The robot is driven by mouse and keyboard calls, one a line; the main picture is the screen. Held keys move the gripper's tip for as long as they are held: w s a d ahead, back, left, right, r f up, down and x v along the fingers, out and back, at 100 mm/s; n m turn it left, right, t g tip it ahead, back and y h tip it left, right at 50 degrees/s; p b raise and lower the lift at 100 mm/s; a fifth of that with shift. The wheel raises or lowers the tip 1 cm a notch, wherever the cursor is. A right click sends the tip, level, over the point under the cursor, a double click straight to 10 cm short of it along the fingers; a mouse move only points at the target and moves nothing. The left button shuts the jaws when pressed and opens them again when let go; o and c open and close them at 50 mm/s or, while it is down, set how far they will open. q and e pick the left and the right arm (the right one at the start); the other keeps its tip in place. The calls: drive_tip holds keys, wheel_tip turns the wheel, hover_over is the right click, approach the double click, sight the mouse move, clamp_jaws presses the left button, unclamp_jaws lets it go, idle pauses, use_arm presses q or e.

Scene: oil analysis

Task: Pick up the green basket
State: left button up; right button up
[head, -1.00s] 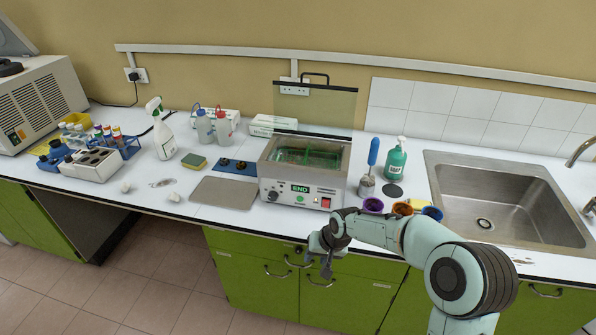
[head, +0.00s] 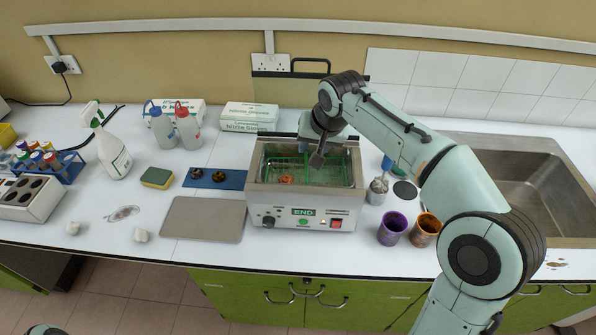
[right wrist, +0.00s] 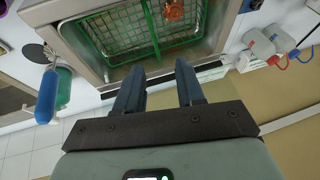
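The green wire basket (head: 335,174) sits inside the steel bath (head: 252,182), with a small orange-brown object (head: 286,180) in it. In the right wrist view the basket (right wrist: 122,36) has a green upright bar, and the orange-brown object (right wrist: 174,9) shows near it. My right gripper (head: 316,157) is over the back part of the bath, and its wrist partly hides the basket. In the right wrist view its two fingers (right wrist: 157,76) are apart with nothing between them, near the bath's rim. My left gripper is not in view.
The bath's lid (head: 290,92) stands raised behind it. A purple cup (head: 392,229) and an orange cup (head: 425,231) stand to the right, near the sink (head: 540,190). A grey plate (head: 203,219) lies left of the bath. Bottles and glove boxes stand at the back left.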

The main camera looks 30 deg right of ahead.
sight(306, 164)
drive_tip(key=x, duration=1.2)
drive_tip(key=shift+s+d+f, duration=0.1)
drive_tip(key=shift+d+f, duration=0.3)
drive_tip(key=shift+s, duration=0.1)
drive_tip(key=shift+f, duration=0.2)
drive_tip(key=shift+c, duration=0.3)
clamp_jaws()
idle(1.1)
